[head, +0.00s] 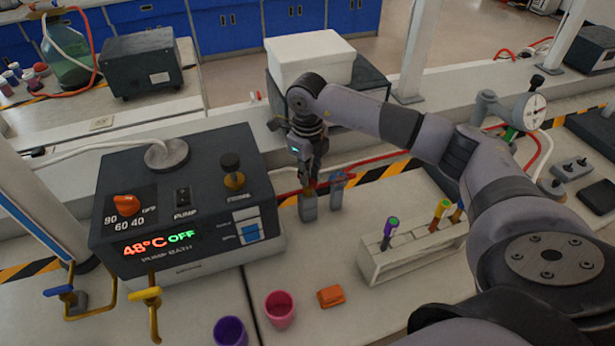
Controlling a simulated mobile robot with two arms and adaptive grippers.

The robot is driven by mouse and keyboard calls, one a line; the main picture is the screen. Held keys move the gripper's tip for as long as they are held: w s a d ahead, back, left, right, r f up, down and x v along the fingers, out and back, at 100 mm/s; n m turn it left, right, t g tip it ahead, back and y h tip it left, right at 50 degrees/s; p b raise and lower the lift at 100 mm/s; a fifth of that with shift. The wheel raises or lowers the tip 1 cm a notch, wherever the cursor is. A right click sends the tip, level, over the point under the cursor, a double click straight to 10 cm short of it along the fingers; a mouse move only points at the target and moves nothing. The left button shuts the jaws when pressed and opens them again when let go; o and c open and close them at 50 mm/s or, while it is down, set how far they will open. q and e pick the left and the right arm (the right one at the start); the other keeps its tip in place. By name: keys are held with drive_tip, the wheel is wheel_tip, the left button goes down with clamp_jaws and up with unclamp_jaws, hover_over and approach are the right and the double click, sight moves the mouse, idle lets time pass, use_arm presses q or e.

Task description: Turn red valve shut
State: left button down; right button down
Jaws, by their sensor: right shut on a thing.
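My right arm reaches in from the right, and its right gripper (309,178) points down behind the pump bath's right side. It is shut on the top of a small grey valve body (308,207) on the red hose line, which I take as the red valve. The fingers cover the handle, so its colour and angle are hidden. My left gripper is not in view.
The pump bath (190,215), reading 48°C OFF, stands left of the gripper. A test tube rack (400,262) stands to the right. A purple cup (230,331), a pink cup (280,309) and an orange block (330,297) are in front. A red hose (375,163) runs behind.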

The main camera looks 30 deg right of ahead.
drive_tip(key=m+b, duration=0.1)
drive_tip(key=m, duration=0.2)
drive_tip(key=shift+w, duration=0.1)
drive_tip(key=shift+r+m, duration=0.15)
drive_tip(key=shift+m, duration=1.65)
drive_tip(key=c, duration=1.7)
unclamp_jaws()
drive_tip(key=shift+o, duration=0.2)
wheel_tip(320, 180, up, 12)
